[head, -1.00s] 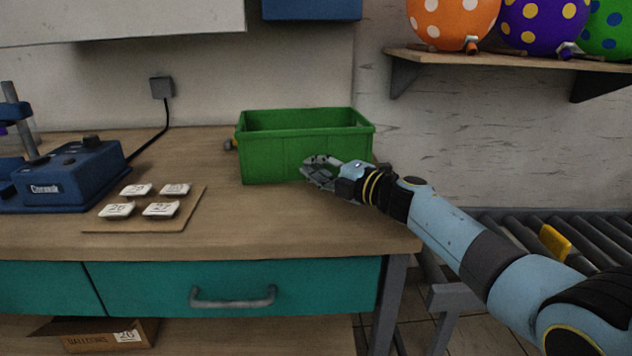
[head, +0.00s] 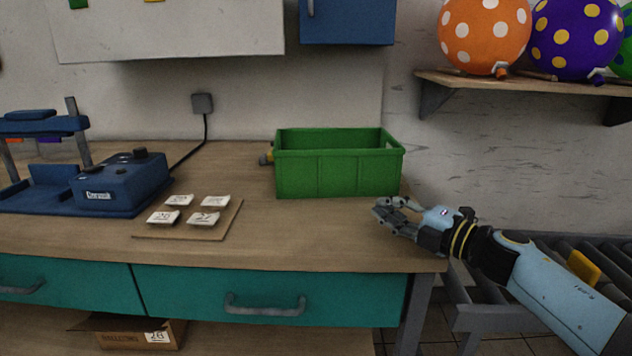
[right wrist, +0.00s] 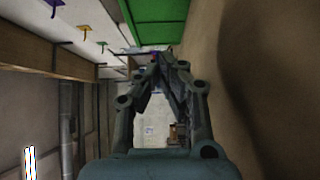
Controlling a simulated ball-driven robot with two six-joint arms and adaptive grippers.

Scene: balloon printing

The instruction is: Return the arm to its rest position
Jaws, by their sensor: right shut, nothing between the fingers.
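My right gripper (head: 388,212) is at the right end of the wooden workbench (head: 330,235), in front of and to the right of the green crate (head: 338,170). It is shut with nothing held, apart from the crate. In the right wrist view the fingers (right wrist: 162,62) meet at their tips, and the crate (right wrist: 158,22) shows at the top. My right arm comes in from the lower right. My left gripper is not in view.
A blue machine (head: 120,185) stands at the left. Several numbered white pieces lie on a board (head: 190,236). A shelf (head: 530,84) holds dotted balloons (head: 485,35). A roller conveyor (head: 560,250) is at the right. The bench front middle is clear.

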